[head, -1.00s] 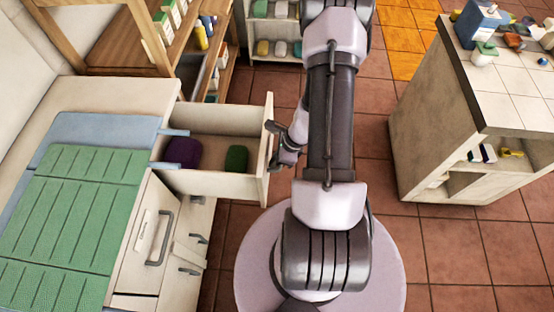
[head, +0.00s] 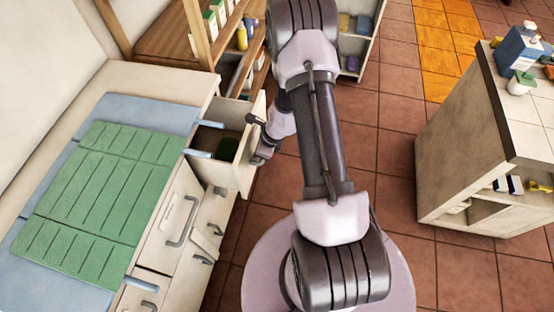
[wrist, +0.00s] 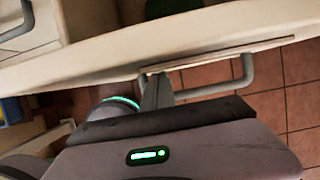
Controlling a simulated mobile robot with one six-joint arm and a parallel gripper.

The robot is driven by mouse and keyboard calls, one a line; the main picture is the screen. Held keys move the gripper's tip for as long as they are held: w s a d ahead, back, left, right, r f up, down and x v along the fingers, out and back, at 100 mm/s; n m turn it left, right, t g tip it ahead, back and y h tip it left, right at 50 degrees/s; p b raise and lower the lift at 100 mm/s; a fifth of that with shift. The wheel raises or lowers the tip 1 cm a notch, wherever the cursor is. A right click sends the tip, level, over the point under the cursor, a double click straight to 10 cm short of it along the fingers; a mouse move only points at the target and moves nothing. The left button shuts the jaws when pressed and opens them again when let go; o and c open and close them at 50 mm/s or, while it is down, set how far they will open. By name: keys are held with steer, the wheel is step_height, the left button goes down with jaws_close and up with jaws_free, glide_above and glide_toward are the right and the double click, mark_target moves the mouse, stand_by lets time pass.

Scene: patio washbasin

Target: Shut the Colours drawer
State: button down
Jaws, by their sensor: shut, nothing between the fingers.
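An open drawer (head: 243,158) juts from the cream cabinet under the worktop, its pale front facing right. A dark green item (head: 228,148) lies inside it. No label on this drawer is readable from here, so I cannot confirm its name. My gripper (head: 255,121) is at the outer side of the drawer front, by its handle. In the wrist view the shut gripper fingers (wrist: 157,90) are against or very close to the drawer front (wrist: 150,48), beside the left end of its grey bar handle (wrist: 225,88). The fingers hold nothing.
A green ribbed mat (head: 95,190) lies on the worktop. A shut drawer with a grey handle (head: 182,222) sits in the cabinet closer to the camera. Wooden shelves (head: 165,45) stand behind. A tiled island (head: 480,150) stands at right, with clear floor (head: 390,170) between.

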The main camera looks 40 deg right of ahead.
steer(key=w+a+p, duration=0.1)
steer(key=w+a, duration=0.4)
steer(key=w, duration=0.1)
steer(key=shift+p, duration=0.35)
steer(key=p+v, duration=0.7)
steer(key=v, duration=0.3)
steer(key=t+y+b, duration=0.7)
glide_toward(232, 172)
step_height(232, 172, down, 3)
steer(key=s+d, duration=0.2)
steer(key=d, duration=0.1)
steer(key=shift+t, duration=0.3)
steer(key=b+x, duration=0.1)
steer(key=x, duration=0.3)
steer(key=b+x, duration=0.1)
steer(key=x, duration=0.4)
steer(key=r+b+x, duration=0.1)
steer(key=b+x, duration=0.1)
steer(key=x, duration=0.2)
steer(key=shift+w+a, duration=0.35)
steer(key=shift+w, duration=0.1)
